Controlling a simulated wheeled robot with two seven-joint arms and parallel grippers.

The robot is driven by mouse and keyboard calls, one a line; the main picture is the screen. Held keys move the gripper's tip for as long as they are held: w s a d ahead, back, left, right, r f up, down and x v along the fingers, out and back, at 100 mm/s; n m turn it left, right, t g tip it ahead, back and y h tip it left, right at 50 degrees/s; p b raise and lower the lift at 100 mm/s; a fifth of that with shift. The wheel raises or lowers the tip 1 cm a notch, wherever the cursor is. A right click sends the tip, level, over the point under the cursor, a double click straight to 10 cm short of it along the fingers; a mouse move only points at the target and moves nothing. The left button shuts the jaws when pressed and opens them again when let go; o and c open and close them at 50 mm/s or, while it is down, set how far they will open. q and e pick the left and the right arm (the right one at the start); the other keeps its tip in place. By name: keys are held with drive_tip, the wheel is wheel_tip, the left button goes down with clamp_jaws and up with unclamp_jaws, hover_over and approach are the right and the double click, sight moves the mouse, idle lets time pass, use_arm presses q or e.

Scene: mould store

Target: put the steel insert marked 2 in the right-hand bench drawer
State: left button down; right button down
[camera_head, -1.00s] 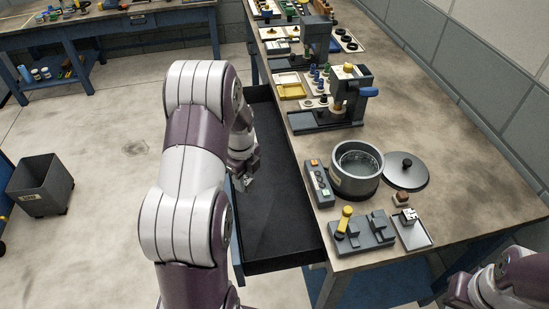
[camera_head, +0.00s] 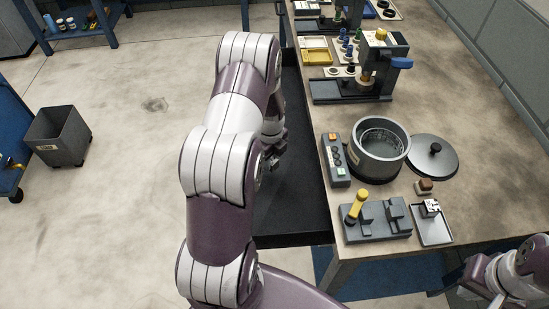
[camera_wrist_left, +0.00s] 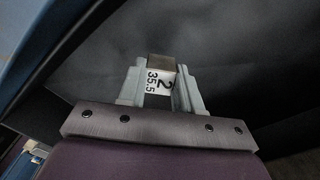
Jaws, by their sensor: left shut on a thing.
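My left gripper (camera_wrist_left: 158,88) is shut on the steel insert marked 2 (camera_wrist_left: 160,78), a small block with a white label reading 2 and 35.5. The right-hand bench drawer (camera_head: 290,215) is pulled out, with a dark, empty-looking floor in the parts I see.
The bench top (camera_head: 470,120) carries a grey pot (camera_head: 380,165), its lid (camera_head: 434,157), a button box (camera_head: 335,160), a yellow-handled fixture (camera_head: 376,222) and a small tray (camera_head: 433,232) holding a marked block. A dark bin (camera_head: 60,138) stands on the floor at left.

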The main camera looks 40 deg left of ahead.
sight(272, 161)
use_arm(q)
drive_tip(key=f, duration=0.3)
drive_tip(key=shift+s+f, duration=0.2)
drive_tip(key=shift+f, duration=0.15)
drive_tip(key=shift+w+f, duration=0.15)
drive_tip(key=shift+f, duration=0.25)
drive_tip(key=c, duration=0.8)
unclamp_jaws()
drive_tip(key=shift+f, duration=0.1)
drive_tip(key=shift+n, duration=0.3)
drive_tip(key=r, duration=0.8)
drive_tip(key=d+r, duration=0.1)
drive_tip(key=r, duration=0.3)
drive_tip(key=shift+r, duration=0.4)
drive_tip(key=s+d+r+n, duration=0.2)
drive_tip(key=s+d+n, duration=0.2)
drive_tip(key=d+n, duration=0.1)
drive_tip(key=s+d+r+n+t, duration=0.1)
drive_tip(key=s+d+r+n, duration=0.2)
drive_tip(key=d+n, duration=0.3)
drive_tip(key=s+d+r+n, duration=0.3)
drive_tip(key=s+d+n, duration=0.2)
drive_tip(key=n, duration=0.2)
drive_tip(key=shift+s+d, duration=0.3)
